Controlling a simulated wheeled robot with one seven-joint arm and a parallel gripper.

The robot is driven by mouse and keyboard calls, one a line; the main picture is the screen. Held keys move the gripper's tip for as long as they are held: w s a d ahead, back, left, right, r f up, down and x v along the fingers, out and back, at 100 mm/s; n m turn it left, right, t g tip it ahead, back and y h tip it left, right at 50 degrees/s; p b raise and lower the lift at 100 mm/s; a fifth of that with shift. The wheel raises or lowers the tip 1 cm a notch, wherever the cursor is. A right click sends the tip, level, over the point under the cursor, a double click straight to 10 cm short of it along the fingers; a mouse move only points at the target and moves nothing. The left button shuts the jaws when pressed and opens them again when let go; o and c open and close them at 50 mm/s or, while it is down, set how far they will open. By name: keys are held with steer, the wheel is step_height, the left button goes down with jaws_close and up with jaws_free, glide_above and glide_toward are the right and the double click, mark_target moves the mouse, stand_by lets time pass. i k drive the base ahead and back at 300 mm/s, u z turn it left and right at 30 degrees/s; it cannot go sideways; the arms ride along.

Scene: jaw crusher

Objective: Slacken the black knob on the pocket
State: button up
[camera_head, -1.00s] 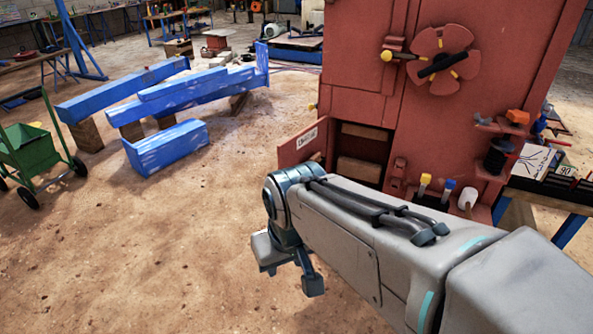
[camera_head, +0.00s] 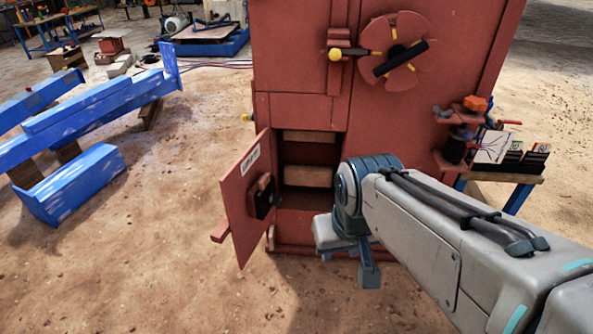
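The red crusher body (camera_head: 300,60) fills the middle. Low in its front is an open pocket (camera_head: 306,202) with wooden blocks inside. Its red door (camera_head: 236,200) hangs open to the left and carries a small black knob-like part (camera_head: 265,203) on a wooden block on its inner face. A black bar handle (camera_head: 400,59) sits on the round red plate higher up. Which black part is the task's knob, I cannot tell. My gripper (camera_head: 347,266) hangs pointing down in front of the pocket's right side, apart from the door. I see nothing held; its finger gap is unclear.
A shelf with an orange piece (camera_head: 474,104) and a black spool (camera_head: 455,146) juts from the crusher's right side. A table (camera_head: 515,179) stands behind it at right. Blue beams (camera_head: 95,115) lie at left. The dirt floor before the door is clear.

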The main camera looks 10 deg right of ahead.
mark_target(276, 198)
steer(key=z, duration=0.1)
steer(key=i, duration=0.6)
steer(key=u, duration=0.7)
steer(key=i, duration=0.55)
steer(key=u, duration=0.5)
